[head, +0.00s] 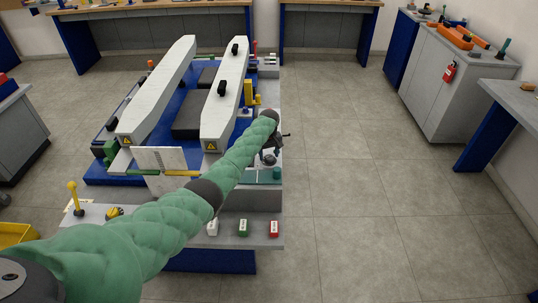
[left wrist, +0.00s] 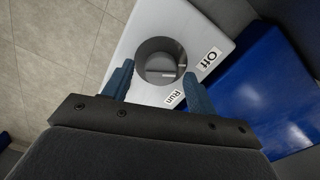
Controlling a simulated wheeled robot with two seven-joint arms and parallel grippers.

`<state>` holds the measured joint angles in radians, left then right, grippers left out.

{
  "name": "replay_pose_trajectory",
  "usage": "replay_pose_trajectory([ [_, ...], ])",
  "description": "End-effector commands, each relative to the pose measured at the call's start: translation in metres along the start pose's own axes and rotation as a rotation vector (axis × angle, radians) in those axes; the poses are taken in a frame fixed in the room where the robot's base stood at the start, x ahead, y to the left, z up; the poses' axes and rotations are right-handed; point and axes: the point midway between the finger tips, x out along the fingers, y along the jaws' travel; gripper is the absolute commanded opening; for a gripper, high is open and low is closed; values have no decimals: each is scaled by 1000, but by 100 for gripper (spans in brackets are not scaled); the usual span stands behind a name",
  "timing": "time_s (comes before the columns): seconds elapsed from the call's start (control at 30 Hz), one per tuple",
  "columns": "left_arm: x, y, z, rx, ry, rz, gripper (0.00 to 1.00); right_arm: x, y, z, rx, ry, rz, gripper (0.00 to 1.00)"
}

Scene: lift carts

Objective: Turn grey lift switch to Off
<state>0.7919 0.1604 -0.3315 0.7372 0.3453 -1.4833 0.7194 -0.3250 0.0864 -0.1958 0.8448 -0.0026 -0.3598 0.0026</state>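The grey lift switch (left wrist: 162,47) shows in the left wrist view as a round dark-grey knob with a bar across it, set in a pale panel (left wrist: 205,25). An "Off" label (left wrist: 210,59) is at its right and a "Run" label (left wrist: 174,99) below it. I cannot tell which label the knob points to. My left gripper (left wrist: 159,70) is open, with one blue finger on each side of the knob's lower part; contact is not clear. In the head view my left gripper (head: 279,139) is at the lift's right front corner, small and partly hidden. My right gripper is not in view.
A blue lift with two white beams (head: 225,95) stands ahead. A front panel carries a yellow-knobbed lever (head: 73,195) and white, green and red switches (head: 273,229). A grey cabinet (head: 455,90) stands at the right. The floor between is clear.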

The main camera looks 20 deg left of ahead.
Motion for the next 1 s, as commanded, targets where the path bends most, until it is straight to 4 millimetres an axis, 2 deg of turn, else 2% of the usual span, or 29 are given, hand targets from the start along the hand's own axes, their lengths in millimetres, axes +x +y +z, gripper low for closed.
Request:
replay_pose_trajectory([
  [0.23,0,0,0,1,0,0,57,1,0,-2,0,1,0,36],
  [0.4,-14,0,0,0,1,2,57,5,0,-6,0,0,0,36],
  [0.47,-23,0,0,0,1,2,57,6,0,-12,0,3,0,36],
  [0.6,-45,1,0,1,1,2,57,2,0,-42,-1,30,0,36],
  [0.8,-69,0,0,1,0,1,57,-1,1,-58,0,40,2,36],
  [1.0,-77,0,0,0,-1,-1,57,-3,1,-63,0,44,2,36],
])
